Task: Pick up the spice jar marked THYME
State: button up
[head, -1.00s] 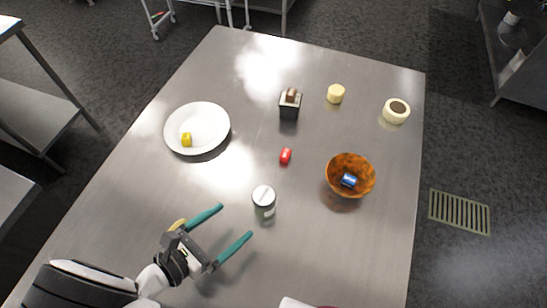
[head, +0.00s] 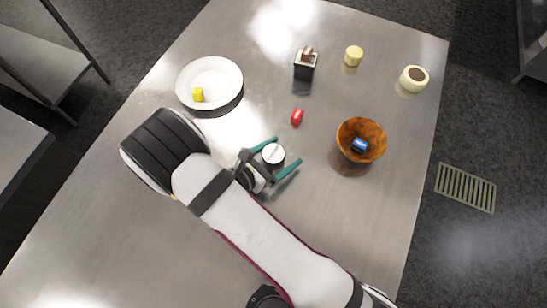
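A jar with a round white lid (head: 273,153) stands upright on the steel table, left of the orange bowl. Its label cannot be read in the head view. My gripper (head: 288,157) is open, with its two teal fingers on either side of the jar. I cannot tell whether either finger touches it. The wrist and gripper body hide the jar's near side and base.
The orange bowl (head: 375,128) holds a blue item (head: 360,145). A red item (head: 297,117), a dark square holder (head: 304,70), a yellow cylinder (head: 353,55) and a cream round container (head: 413,78) stand farther back.

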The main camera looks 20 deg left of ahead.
jog(key=c, duration=1.3)
